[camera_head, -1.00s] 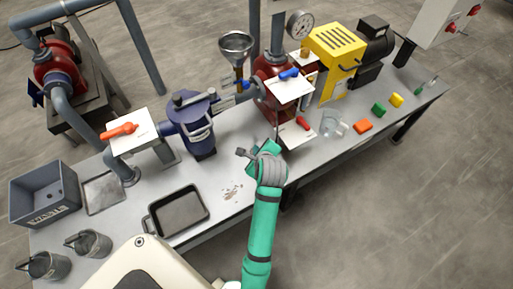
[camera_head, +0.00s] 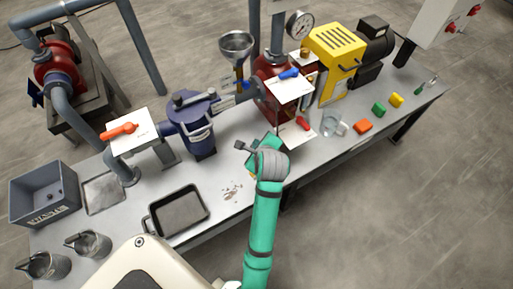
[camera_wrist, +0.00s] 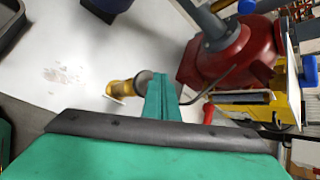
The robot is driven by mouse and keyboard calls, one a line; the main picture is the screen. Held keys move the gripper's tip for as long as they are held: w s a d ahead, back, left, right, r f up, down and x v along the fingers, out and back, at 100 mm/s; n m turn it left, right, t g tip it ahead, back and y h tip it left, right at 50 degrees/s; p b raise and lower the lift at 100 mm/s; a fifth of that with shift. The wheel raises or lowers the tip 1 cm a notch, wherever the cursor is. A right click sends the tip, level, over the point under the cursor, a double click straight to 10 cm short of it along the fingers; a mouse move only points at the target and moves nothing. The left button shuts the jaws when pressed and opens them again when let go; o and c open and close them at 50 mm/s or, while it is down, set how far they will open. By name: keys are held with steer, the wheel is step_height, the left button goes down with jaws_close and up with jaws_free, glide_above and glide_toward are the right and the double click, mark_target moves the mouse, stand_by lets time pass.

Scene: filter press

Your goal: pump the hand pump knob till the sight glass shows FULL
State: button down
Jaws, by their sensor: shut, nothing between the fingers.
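My gripper (camera_wrist: 161,97) is shut and empty in the wrist view, its green fingers pressed together. Just left of the fingertips is a small yellow fitting with a grey round end (camera_wrist: 125,87), perhaps the hand pump and its knob; I cannot tell whether the fingers touch it. In the head view my gripper (camera_head: 263,150) is over the bench's front part, and my wrist hides most of what is under it. A sight glass and its reading cannot be made out in either view.
A red pump body (camera_head: 274,84) with blue and red handles stands behind my gripper. A blue strainer (camera_head: 196,128) stands to the left, a black tray (camera_head: 161,230) at front left. A glass beaker (camera_head: 327,126) and coloured blocks (camera_head: 363,126) lie to the right.

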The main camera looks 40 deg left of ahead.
steer(key=shift+r, duration=2.5)
steer(key=shift+f, duration=0.1)
steer(key=s+d+f+n+t+h, duration=0.25)
steer(key=s+d+f+n, duration=0.2)
steer(key=d, duration=0.55)
steer(key=s+d+f+n+t+h, duration=0.1)
steer(key=s+d+f+n+t, duration=0.2)
steer(key=s+d+f, duration=0.45)
steer(key=s+d+r+n+t+h, duration=0.1)
steer(key=s+d+r+n, duration=0.3)
steer(key=s, duration=0.4)
steer(key=s+d+r+n+t+h, duration=0.2)
steer(key=s+d+r+n, duration=0.3)
steer(key=s+d, duration=0.3)
steer(key=shift+d+r+n+t, duration=0.35)
steer(key=shift+d+t, duration=0.1)
steer(key=shift+d, duration=0.25)
steer(key=shift+h, duration=0.25)
